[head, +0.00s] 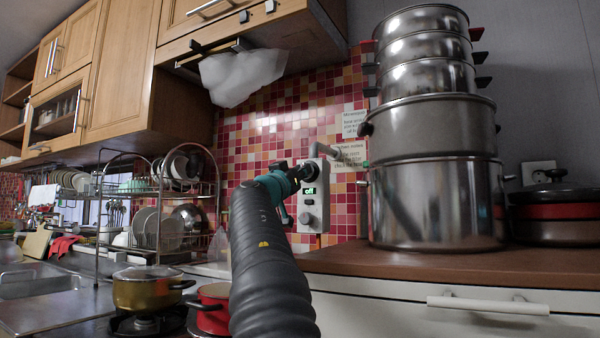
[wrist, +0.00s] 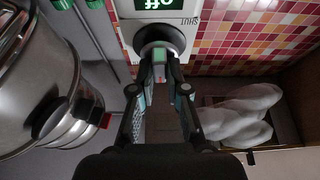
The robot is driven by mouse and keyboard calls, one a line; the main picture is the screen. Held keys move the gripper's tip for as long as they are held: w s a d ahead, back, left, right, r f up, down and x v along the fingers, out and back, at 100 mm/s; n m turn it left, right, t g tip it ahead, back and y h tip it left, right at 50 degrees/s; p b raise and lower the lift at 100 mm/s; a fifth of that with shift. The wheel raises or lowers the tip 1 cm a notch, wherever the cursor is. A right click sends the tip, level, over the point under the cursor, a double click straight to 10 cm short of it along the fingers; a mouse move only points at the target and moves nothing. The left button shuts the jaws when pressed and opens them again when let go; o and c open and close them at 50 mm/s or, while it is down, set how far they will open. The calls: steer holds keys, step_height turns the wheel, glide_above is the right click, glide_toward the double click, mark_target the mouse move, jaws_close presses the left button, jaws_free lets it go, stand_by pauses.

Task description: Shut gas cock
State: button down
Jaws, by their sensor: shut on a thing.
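The gas cock is a pale grey wall box (head: 318,205) with a small lit display (head: 309,190) that appears to read "off". In the wrist view the display (wrist: 160,4) is upside down, beside a "SHUT" label (wrist: 188,20). A dark round knob (wrist: 160,38) with a narrow raised handle (wrist: 158,57) sits below it in that picture. My gripper (wrist: 160,76) is shut on this handle, one finger on each side.
A tall stack of steel pots (head: 435,205) stands on the brown counter (head: 400,262) just right of the box. A dish rack (head: 155,190) stands left. A yellow pot (head: 145,290) and a red pot (head: 212,312) are below. A white bag (head: 240,75) hangs above.

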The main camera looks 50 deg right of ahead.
steer(key=shift+s+r+n+t+y+p, duration=0.1)
steer(key=shift+n+t+y+p, duration=0.65)
steer(key=shift+n, duration=2.9)
steer(key=shift+s+r+n+t+y+p, duration=0.1)
steer(key=shift+n+t+y, duration=1.2)
steer(key=shift+n, duration=2.3)
steer(key=shift+n+t+y+p, duration=0.4)
steer(key=shift+n+y, duration=1.25)
steer(key=shift+n, duration=2)
steer(key=c, duration=1.2)
jaws_free()
steer(key=shift+d, duration=0.1)
steer(key=shift+o, duration=0.2)
